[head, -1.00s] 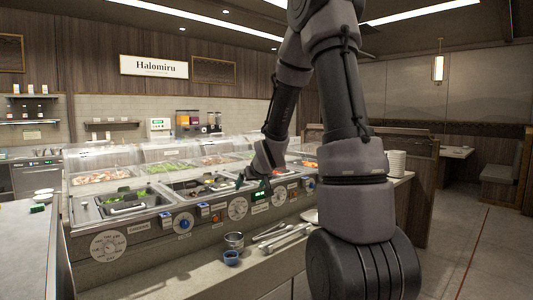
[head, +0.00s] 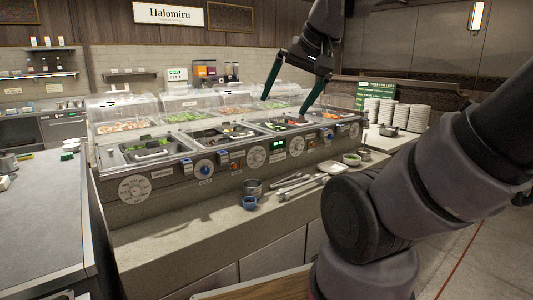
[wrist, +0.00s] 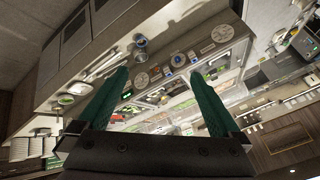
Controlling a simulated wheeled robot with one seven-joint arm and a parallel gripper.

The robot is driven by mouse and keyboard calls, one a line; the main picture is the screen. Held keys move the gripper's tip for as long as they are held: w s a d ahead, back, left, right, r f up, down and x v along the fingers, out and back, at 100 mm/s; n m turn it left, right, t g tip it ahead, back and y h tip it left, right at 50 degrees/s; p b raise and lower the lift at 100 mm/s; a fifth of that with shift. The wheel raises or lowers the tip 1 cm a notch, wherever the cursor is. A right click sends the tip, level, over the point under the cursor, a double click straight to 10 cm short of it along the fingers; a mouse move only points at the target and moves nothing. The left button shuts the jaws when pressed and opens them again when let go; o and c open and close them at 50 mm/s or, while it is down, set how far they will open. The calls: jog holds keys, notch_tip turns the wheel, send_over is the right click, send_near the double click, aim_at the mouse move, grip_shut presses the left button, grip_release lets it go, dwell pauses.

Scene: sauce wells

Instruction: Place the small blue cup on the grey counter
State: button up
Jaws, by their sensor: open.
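The small blue cup (head: 249,203) stands on the pale ledge in front of the sauce wells, just in front of a small metal pot (head: 253,187). It also shows in the wrist view (wrist: 140,42), beyond the fingertips. The grey counter (head: 48,225) is at the left, its top mostly bare. My gripper (head: 284,106) is open and empty, with green fingers pointing down. It is in the air over the wells, above and to the right of the cup. In the wrist view, the gripper (wrist: 159,73) has nothing between its fingers.
Tongs (head: 300,186) lie on the ledge (head: 190,228) right of the cup. A green-filled bowl (head: 352,159) and stacked plates (head: 400,117) are further right. Clear guards (head: 125,106) stand behind the wells. A dark pot (head: 8,163) and small items sit on the grey counter's far part.

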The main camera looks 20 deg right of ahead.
jog(key=w+d+f+n+t+h, duration=0.1)
jog(key=w+d+f, duration=0.2)
jog(key=w, duration=0.6)
jog(key=w+d+f+n+h, duration=0.15)
jog(key=w+f, duration=0.25)
jog(key=w, duration=0.5)
jog(key=n+t+y, duration=0.3)
jog(key=n+t, duration=0.2)
send_over(252, 204)
jog(key=s+d, duration=0.3)
jog(key=d, duration=0.2)
notch_tip(252, 204, down, 31)
jog(key=s+a+f+m+t, duration=0.1)
jog(key=s+a+f+t, duration=0.15)
jog(key=f, duration=0.25)
jog(key=s+a+f+m+t, duration=0.1)
jog(key=s+a+f+t, duration=0.1)
jog(key=s+f, duration=0.3)
jog(key=shift+g, duration=0.25)
jog(key=w, duration=0.4)
jog(key=w+f, duration=0.1)
jog(key=w, duration=0.7)
jog(key=shift+a+f, duration=0.25)
jog(key=shift+a, duration=0.05)
jog(key=c, duration=1.5)
jog(key=shift+o, duration=0.2)
jog(key=shift+r, duration=0.15)
